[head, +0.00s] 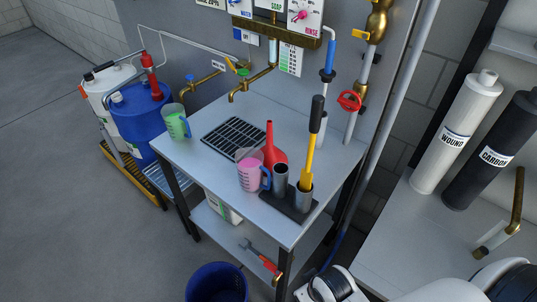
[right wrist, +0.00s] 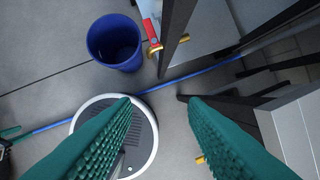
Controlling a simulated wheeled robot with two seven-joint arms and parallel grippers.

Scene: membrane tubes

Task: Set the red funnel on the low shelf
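The red funnel (head: 270,147) stands on the bench top (head: 195,160) in the head view, spout up, behind a pink-filled jug (head: 249,178) that hides part of it. The low shelf (head: 212,228) is under the bench, partly hidden by the top and legs. It bears a white container (head: 224,206) and a red-handled wrench (head: 262,257). My right gripper (right wrist: 160,105) shows in the right wrist view with its two green fingers wide apart and only floor between them, away from the funnel. My left gripper is in neither view.
A black holder beside the funnel bears grey tubes (head: 280,178) and a yellow-handled tool (head: 309,150). A green jug (head: 176,122) and black grate (head: 235,137) are on the bench. A blue bucket (head: 216,284) stands on the floor in front. A side counter (head: 385,235) is at right.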

